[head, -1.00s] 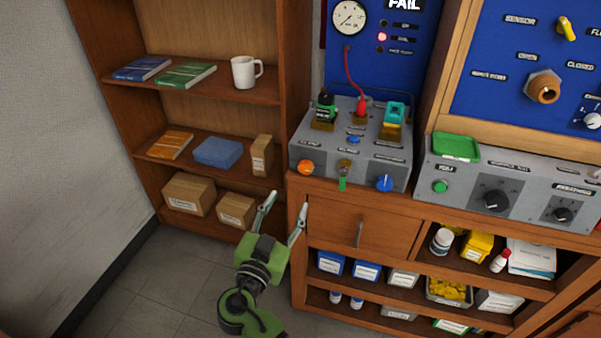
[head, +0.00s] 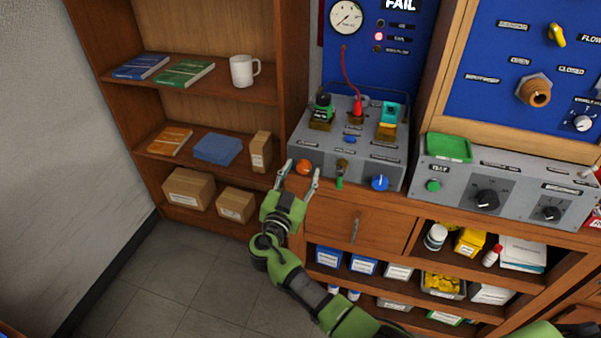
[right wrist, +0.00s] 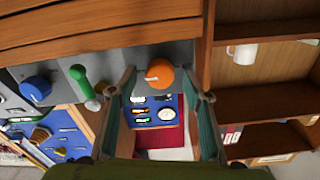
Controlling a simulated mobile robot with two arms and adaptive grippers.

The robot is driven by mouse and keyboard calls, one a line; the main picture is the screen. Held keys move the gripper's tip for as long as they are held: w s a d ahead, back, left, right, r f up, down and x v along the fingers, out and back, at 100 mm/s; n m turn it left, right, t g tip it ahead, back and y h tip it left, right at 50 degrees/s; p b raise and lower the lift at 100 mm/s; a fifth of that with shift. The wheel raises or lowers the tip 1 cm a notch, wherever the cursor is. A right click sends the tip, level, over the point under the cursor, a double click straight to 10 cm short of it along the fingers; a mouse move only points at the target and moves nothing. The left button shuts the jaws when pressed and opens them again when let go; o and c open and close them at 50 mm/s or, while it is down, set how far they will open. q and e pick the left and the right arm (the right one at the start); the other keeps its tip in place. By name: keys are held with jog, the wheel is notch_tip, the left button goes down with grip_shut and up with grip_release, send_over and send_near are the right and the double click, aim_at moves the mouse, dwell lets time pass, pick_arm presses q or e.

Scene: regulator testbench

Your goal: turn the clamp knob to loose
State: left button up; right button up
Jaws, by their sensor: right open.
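The grey bench box (head: 330,160) carries an orange knob (head: 304,167) at its front left, a blue knob (head: 380,183) at its front right and a small green lever (head: 339,182) between them. The labels are too small to read, so I cannot tell which is marked as the clamp. My right gripper (head: 301,172) is open, with its fingertips on either side of the orange knob. In the right wrist view the orange knob (right wrist: 160,73) shows between the open fingers, with space on both sides. My left gripper is not in view.
The cabinet drawer (head: 352,228) is below the box. A shelf (head: 205,92) with books, a mug (head: 243,71) and cartons stands to the left. A second grey panel (head: 466,190) with black knobs is to the right. Clear floor lies at the lower left.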

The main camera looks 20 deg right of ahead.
jog(key=c, duration=1.1)
